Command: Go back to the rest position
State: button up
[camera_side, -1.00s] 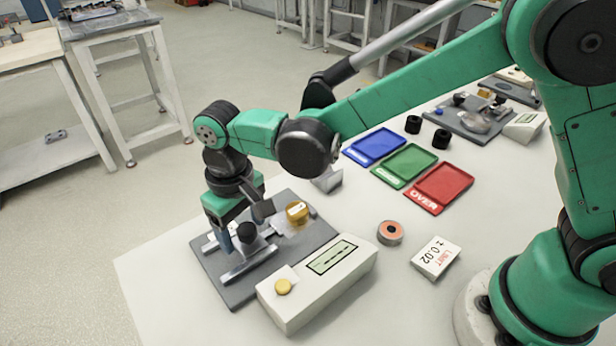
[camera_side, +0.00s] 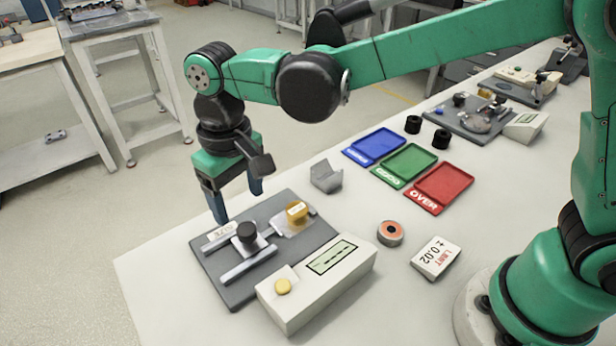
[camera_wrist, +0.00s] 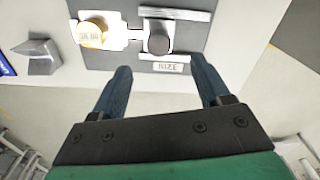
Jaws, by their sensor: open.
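My gripper (camera_side: 238,206) is open and empty. It is raised above the back left edge of the grey gauge plate (camera_side: 222,284), apart from it. In the wrist view the two blue fingers of my gripper (camera_wrist: 162,82) are spread wide with only table and floor between them. A black cylindrical piece (camera_side: 247,232) sits between the rails on the gauge plate, and it also shows in the wrist view (camera_wrist: 159,43). A yellow-brown round part (camera_side: 296,211) stands at the plate's far right corner.
A white readout box (camera_side: 318,284) with a yellow button lies in front of the plate. Blue (camera_side: 376,146), green (camera_side: 405,164) and red (camera_side: 441,186) trays lie to the right. A grey angled holder (camera_side: 326,177), an orange-centred ring (camera_side: 390,233) and a limit card (camera_side: 436,257) stand nearby.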

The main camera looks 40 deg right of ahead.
jog(key=s+d+r+m+t, duration=0.1)
jog(key=s+d+t, duration=0.2)
jog(key=d, duration=0.6)
jog(key=s+d+r+m+t, duration=0.2)
jog(key=s+d+t, duration=0.1)
jog(key=d, duration=0.7)
jog(key=shift+s+r+t, duration=0.3)
jog(key=shift+s+t, duration=0.1)
jog(key=shift+t, duration=0.1)
